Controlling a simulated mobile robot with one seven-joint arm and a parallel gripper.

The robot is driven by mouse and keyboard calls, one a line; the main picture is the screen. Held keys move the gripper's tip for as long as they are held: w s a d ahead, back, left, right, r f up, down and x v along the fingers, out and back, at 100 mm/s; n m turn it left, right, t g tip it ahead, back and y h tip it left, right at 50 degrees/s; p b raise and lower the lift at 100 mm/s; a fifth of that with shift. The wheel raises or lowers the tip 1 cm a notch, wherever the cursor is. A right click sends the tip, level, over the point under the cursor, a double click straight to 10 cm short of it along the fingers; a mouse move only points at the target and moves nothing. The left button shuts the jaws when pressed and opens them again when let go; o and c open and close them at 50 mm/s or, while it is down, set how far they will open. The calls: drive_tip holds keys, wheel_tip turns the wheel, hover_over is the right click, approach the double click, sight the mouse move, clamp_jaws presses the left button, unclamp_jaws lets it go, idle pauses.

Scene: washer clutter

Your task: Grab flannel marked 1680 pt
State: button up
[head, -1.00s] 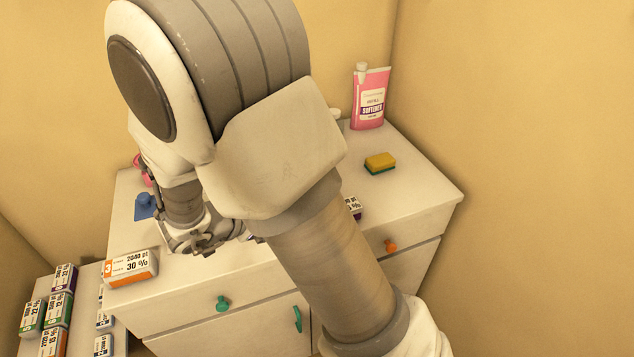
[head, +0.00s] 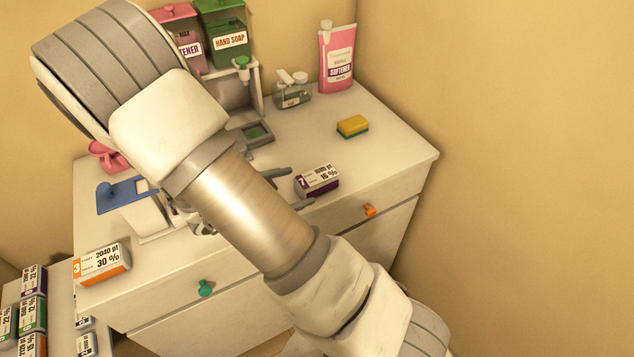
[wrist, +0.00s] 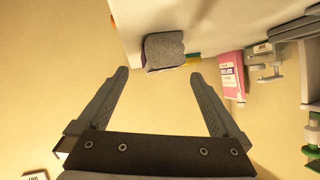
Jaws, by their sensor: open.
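A folded packet, which looks like the flannel (head: 317,180), lies on the cabinet top near its front edge. It has a white label, a purple band and a 7; its points text is blurred but looks like 1680 pt, above 16 %. My gripper (head: 301,187) is open at the flannel's left side, its dark fingers pointing towards it. In the wrist view, the flannel (wrist: 164,52) shows as a plain grey block just beyond the open fingertips (wrist: 158,73), roughly between them. Nothing is held.
A yellow-green sponge (head: 353,125) and a pink softener pouch (head: 337,58) stand behind the flannel. Dispensers (head: 225,40) stand at the back. Several packets sit on a lower surface at left. Walls close the right and back.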

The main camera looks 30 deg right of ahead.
sight(312, 180)
drive_tip(key=x, duration=0.6)
drive_tip(key=shift+d+r, duration=0.1)
drive_tip(key=shift+d, duration=0.25)
drive_tip(key=c, duration=1.3)
drive_tip(key=shift+r, duration=0.1)
drive_tip(key=shift+c, duration=0.2)
